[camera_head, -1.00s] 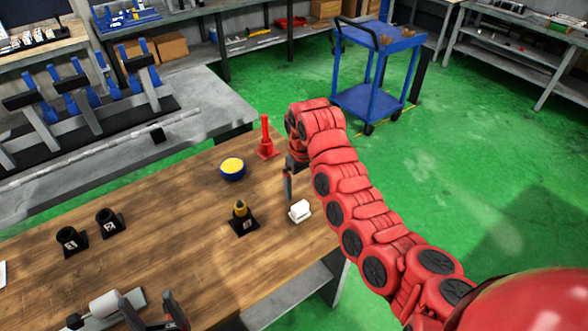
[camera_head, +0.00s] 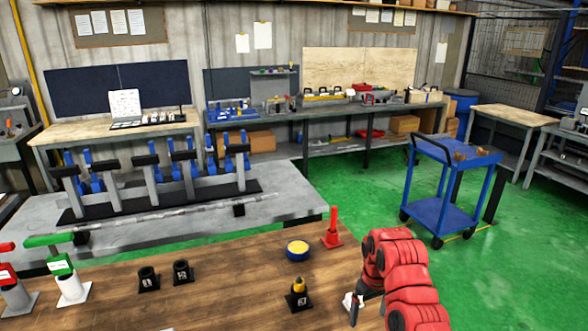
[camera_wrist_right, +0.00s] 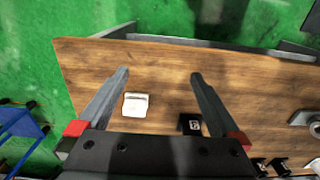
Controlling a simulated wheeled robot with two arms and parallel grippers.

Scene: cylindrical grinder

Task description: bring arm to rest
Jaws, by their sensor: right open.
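My right arm is red and comes in from the lower right of the head view. My right gripper (camera_head: 356,309) hangs over the right end of the wooden workbench (camera_head: 235,270), near a small white block (camera_head: 347,301). In the right wrist view the gripper (camera_wrist_right: 160,77) has its two fingers wide apart with nothing between the tips. The white block (camera_wrist_right: 135,105) lies on the wood below, near the left finger. A black holder (camera_wrist_right: 189,124) shows near the other finger. My left gripper is not in view.
On the bench are a red cone-like stand (camera_head: 332,232), a yellow-filled bowl (camera_head: 298,250), a black holder with a yellow-tipped piece (camera_head: 299,296) and two black cups (camera_head: 181,272). A blue cart (camera_head: 443,190) stands on the open green floor (camera_head: 500,260).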

